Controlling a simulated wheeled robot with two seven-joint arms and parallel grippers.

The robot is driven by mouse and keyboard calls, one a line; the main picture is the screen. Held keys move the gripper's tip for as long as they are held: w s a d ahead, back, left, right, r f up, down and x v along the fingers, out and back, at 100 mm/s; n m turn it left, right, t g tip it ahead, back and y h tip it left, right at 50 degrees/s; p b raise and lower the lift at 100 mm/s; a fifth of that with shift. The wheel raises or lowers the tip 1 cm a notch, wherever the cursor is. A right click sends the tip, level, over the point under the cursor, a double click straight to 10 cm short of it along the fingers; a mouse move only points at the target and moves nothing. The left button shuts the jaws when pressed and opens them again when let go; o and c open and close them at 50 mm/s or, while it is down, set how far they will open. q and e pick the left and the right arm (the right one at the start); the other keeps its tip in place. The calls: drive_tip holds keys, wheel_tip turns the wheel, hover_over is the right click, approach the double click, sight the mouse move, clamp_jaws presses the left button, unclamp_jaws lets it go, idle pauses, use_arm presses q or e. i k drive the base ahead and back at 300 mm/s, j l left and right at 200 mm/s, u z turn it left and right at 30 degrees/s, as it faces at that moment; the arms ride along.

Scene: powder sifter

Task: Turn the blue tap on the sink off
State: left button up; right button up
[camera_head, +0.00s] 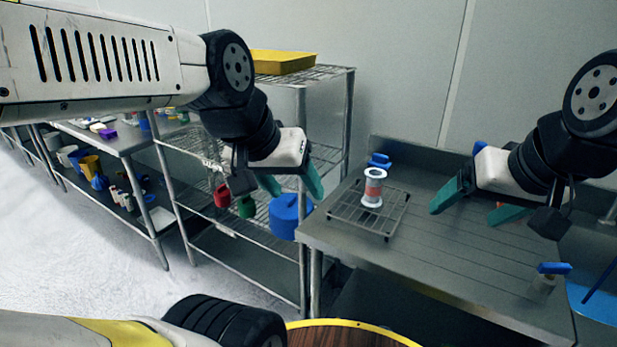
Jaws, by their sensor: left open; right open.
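A small blue handle-like part (480,147) shows at the back of the steel counter, just behind my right gripper, which partly hides it; I cannot tell whether it is the tap or how it is turned. A small orange-red part (498,205) shows between the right gripper's fingers and is mostly hidden. My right gripper (464,214) is open, with green fingers pointing left and down above the counter, and holds nothing. My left gripper (292,184) is open and empty, in front of the wire shelving, left of the counter.
A wire rack (346,214) on the steel counter (440,262) holds a white-and-red cylinder (373,188). A blue-topped item (553,268) stands at the front right, beside a blue surface (600,302). Wire shelving (300,100) with a yellow tray (283,62) stands left. The middle counter is bare.

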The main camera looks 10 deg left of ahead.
sight(550, 270)
drive_tip(key=z, duration=1.4)
drive_tip(key=i+j, duration=0.1)
drive_tip(key=j, duration=0.2)
drive_tip(key=i+j+u, duration=0.15)
drive_tip(key=k+j, duration=0.05)
drive_tip(key=j, duration=0.1)
